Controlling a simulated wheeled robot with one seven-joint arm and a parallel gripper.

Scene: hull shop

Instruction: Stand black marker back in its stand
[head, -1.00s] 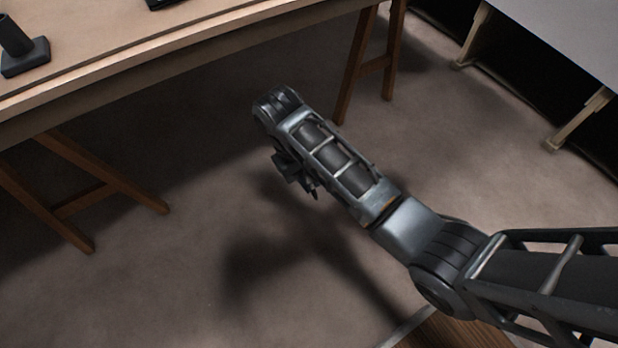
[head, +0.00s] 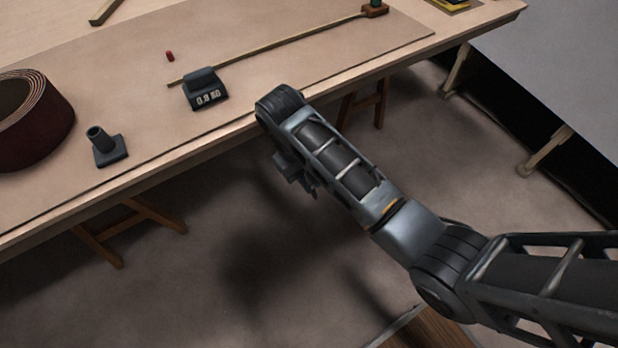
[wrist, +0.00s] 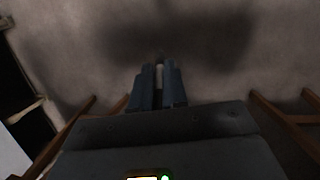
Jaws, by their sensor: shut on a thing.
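A dark stand (head: 108,150) with a square base and a short upright, slightly leaning tube is on the bench at the left of the head view. Its tube looks empty. My gripper (head: 312,190) hangs in front of the bench, beyond its front edge, over the floor and well to the right of the stand. In the wrist view, my gripper (wrist: 158,78) is shut on a slim thing, taken as the black marker (wrist: 159,74). Only a narrow greyish part of it shows between the fingers; the rest is hidden.
On the bench (head: 300,75) are a dark red roll (head: 35,120), a small device with a digit display (head: 205,90), a small red piece (head: 170,56) and a long wooden stick (head: 280,45). The bench edge lies close to my arm. Bare bench lies between stand and display.

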